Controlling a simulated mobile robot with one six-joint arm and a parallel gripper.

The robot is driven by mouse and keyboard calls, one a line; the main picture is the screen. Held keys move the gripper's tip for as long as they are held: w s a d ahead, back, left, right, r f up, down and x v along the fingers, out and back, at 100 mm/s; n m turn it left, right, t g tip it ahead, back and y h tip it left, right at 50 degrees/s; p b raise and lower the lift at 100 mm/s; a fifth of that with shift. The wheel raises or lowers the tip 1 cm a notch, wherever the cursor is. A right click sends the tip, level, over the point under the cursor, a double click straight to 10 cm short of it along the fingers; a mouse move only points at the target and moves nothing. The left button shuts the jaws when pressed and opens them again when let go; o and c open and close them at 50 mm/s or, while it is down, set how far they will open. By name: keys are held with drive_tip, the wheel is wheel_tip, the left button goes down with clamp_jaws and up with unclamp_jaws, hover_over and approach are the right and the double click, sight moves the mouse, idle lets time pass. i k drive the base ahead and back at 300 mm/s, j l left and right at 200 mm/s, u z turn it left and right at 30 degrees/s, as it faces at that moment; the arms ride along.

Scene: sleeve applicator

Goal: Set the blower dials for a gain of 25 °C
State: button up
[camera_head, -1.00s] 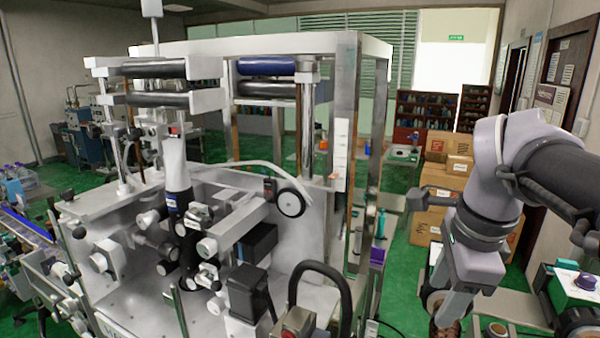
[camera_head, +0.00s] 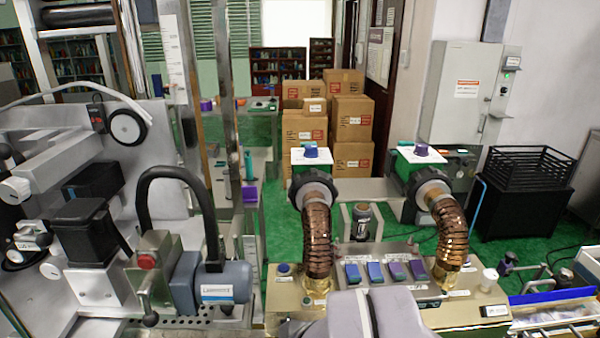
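Two blowers stand side by side, each with a copper-coloured corrugated hose. The left blower has a green body and a white top with a blue dial (camera_head: 311,152). The right blower has a similar top with a purple dial (camera_head: 422,150). The dial markings are too small to read. Both hoses, the left hose (camera_head: 317,240) and the right hose (camera_head: 449,240), run down to a brass-coloured box (camera_head: 385,318). A sloped panel on it carries blue switches (camera_head: 363,272) and purple switches (camera_head: 407,270). Part of my arm shows at the bottom edge; my gripper is out of view.
A white machine (camera_head: 170,130) with a curved black handle and a grey motor (camera_head: 222,288) stands at the left. Cardboard boxes (camera_head: 353,120) are stacked behind the blowers. A grey wall cabinet (camera_head: 470,95) and a black rack (camera_head: 528,168) are at the right.

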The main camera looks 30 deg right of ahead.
sight(421, 149)
drive_tip(key=z, duration=1.45)
